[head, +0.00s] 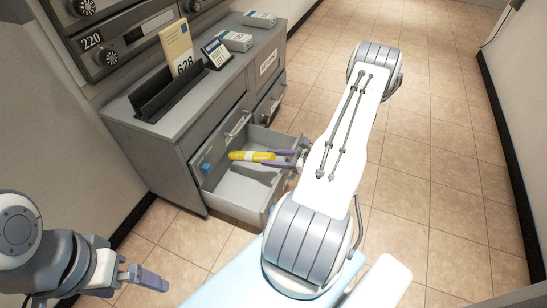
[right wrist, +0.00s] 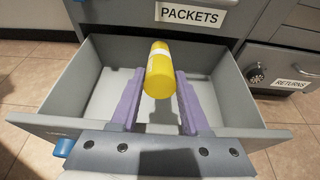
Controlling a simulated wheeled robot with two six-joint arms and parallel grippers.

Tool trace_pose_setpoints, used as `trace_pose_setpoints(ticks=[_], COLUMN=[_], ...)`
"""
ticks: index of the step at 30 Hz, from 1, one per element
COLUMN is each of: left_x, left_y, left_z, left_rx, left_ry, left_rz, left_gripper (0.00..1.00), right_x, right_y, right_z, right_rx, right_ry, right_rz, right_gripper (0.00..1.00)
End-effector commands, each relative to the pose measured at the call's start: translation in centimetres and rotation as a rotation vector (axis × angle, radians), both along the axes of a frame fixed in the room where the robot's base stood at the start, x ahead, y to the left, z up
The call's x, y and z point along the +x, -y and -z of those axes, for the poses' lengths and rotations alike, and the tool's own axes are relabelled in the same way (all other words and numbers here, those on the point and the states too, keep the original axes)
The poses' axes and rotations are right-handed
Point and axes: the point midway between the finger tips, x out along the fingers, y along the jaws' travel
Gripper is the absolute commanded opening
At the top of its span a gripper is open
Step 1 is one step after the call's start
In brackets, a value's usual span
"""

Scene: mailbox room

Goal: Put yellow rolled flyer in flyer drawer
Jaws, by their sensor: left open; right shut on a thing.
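The yellow rolled flyer (head: 251,156) is held level by my right gripper (head: 283,158), over the open grey drawer (head: 238,207) of the cabinet. In the right wrist view the flyer (right wrist: 158,72) sits between the purple fingers (right wrist: 157,98), above the drawer floor, with a shadow beneath it. The drawer (right wrist: 60,95) looks empty there. No flyer label on the drawer can be read. My left gripper (head: 142,277) is open and empty at the lower left, away from the cabinet.
The drawer above is labelled PACKETS (right wrist: 190,15), with a RETURNS drawer (right wrist: 290,84) to the right. The cabinet top carries a dark tray (head: 170,93), a card marked 628 (head: 178,48), a small display (head: 217,52) and grey boxes (head: 235,41). Tiled floor (head: 440,130) is free at right.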

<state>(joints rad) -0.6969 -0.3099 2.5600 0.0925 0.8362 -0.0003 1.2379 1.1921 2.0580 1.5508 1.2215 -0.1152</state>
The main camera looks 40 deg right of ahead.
Motion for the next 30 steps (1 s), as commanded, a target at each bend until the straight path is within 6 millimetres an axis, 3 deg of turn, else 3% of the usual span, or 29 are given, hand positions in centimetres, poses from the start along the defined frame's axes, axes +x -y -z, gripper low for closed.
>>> trace_pose_setpoints(ticks=[3,4,6,19,30], left_x=[0.0,0.0,0.0,0.0,0.0], left_y=[0.0,0.0,0.0,0.0,0.0], left_z=[0.0,0.0,0.0,-0.7,-4.4], left_rx=[0.0,0.0,0.0,0.0,0.0], left_ry=[0.0,0.0,0.0,0.0,0.0], left_rz=[0.0,0.0,0.0,0.0,0.0], left_gripper=[1.0,1.0,1.0,1.0,1.0], right_x=[0.0,0.0,0.0,-0.8,-6.8], right_y=[0.0,0.0,0.0,0.4,2.9], right_z=[0.0,0.0,0.0,-0.6,-3.1], right_rx=[0.0,0.0,0.0,-0.001,-0.001], right_ry=[0.0,0.0,0.0,0.0,0.0], right_rz=[0.0,0.0,0.0,0.003,0.006], right_gripper=[0.0,0.54,0.8,0.81,0.81])
